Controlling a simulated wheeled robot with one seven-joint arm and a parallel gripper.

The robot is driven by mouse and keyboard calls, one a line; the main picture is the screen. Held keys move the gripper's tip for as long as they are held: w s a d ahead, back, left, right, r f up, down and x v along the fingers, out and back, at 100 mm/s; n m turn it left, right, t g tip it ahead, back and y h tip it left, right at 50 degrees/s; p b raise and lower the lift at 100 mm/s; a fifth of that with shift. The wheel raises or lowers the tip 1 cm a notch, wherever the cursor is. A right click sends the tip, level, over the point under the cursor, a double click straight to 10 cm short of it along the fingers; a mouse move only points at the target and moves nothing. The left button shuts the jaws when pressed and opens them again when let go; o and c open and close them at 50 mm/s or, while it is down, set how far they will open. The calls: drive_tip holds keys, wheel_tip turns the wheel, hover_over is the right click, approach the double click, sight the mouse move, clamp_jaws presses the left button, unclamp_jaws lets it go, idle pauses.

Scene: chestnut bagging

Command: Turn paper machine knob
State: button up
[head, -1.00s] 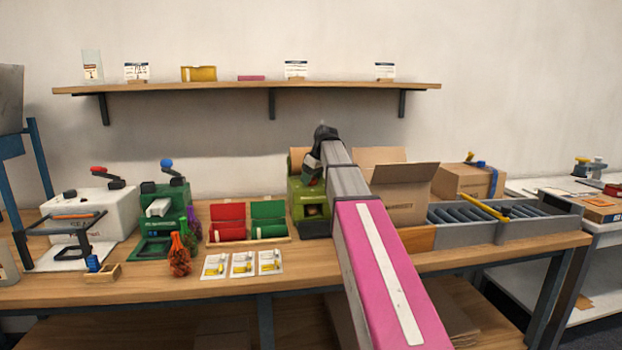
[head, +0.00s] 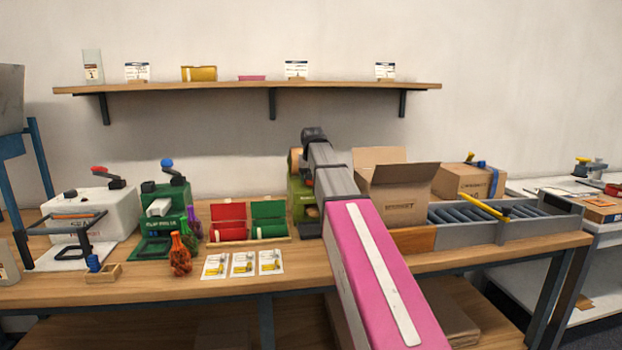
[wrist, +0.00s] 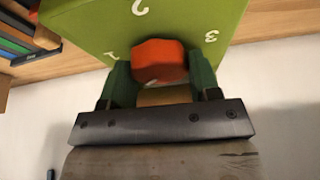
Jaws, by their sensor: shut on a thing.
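The paper machine is olive green and stands mid-table in the head view (head: 298,201), mostly hidden behind my arm. In the wrist view its green face (wrist: 95,22) carries white numbers 1, 2 and 3 around an orange-red knob (wrist: 158,56). My gripper (wrist: 160,76) has its two green fingers on either side of the knob and is shut on it. The knob sits between the 1 and the 3, below the 2. In the head view my gripper is hidden behind my own arm.
Right of my arm stand an open cardboard box (head: 397,192) and a roller conveyor (head: 500,218). Red and green trays (head: 228,224) lie left of the machine, with several printed cards (head: 243,264) in front. A wall shelf (head: 240,88) runs above.

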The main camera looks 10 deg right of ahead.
drive_tip(key=m, duration=0.2)
drive_tip(key=m+h, duration=0.1)
drive_tip(key=m, duration=0.1)
drive_tip(key=shift+a+g+h, duration=0.1)
drive_tip(key=shift+g+h, duration=0.2)
drive_tip(key=shift+m+g+h, duration=0.4)
drive_tip(key=shift+m+h, duration=0.1)
drive_tip(key=shift+m, duration=1.4)
drive_tip(key=o, duration=0.9)
drive_tip(key=v, duration=1)
drive_tip(key=shift+a+r, duration=0.15)
drive_tip(key=shift+r, duration=0.2)
